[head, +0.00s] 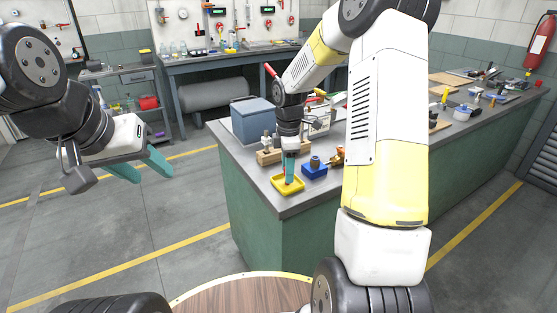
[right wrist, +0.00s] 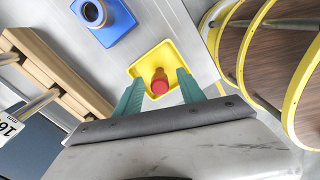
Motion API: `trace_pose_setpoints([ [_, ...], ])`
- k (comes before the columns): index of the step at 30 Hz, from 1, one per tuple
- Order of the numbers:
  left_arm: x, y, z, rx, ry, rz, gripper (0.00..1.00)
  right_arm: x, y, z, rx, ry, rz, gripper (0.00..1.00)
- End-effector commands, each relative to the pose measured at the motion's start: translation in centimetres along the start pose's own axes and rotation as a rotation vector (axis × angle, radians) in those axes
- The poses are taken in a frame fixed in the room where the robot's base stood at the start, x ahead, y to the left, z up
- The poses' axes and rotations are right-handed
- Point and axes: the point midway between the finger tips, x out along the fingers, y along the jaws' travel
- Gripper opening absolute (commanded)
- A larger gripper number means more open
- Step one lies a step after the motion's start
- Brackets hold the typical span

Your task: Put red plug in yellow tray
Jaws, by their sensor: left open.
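The yellow tray (head: 299,187) is at the near corner of the workbench, and it also shows in the right wrist view (right wrist: 172,53). The red plug (right wrist: 159,83) appears inside the tray's outline, between my right fingertips. My right gripper (right wrist: 161,77) points down at the tray, with a visible gap between each teal finger and the plug. In the head view my right gripper (head: 289,180) is over the tray and the plug is hard to make out. My left gripper (head: 154,177) is open and empty above the floor, left of the bench.
A blue block with a round fitting (head: 314,169) stands right beside the tray. A wooden holder (head: 268,157) and a blue-grey box (head: 253,121) are behind it on the workbench (head: 262,189). A round wooden table (head: 240,292) is in front. The floor at left is clear.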

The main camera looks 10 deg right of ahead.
Motion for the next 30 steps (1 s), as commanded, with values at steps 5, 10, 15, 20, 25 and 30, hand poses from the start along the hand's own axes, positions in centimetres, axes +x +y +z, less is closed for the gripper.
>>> trace_pose_setpoints([
  [5,0.0,0.0,0.0,0.000,0.000,0.000,0.45,0.0,0.0,0.0,0.000,0.000,0.000,0.46],
  [10,0.0,0.0,0.0,0.000,0.000,0.000,0.45,-1.0,0.1,0.0,0.001,0.000,0.003,0.46],
  [15,0.0,0.0,0.0,0.000,0.000,0.000,0.45,-3.9,0.1,0.0,0.002,0.000,0.004,0.46],
  [20,0.0,0.0,0.0,0.000,0.000,0.000,0.45,-6.3,0.1,0.0,0.001,0.000,0.003,0.46],
  [25,0.0,0.0,0.0,0.000,0.000,0.000,0.45,-7.7,0.0,0.0,0.001,0.000,0.000,0.46],
  [30,0.0,0.0,0.0,0.000,0.000,0.000,0.45,-7.8,0.0,0.0,0.000,0.000,0.000,0.46],
])
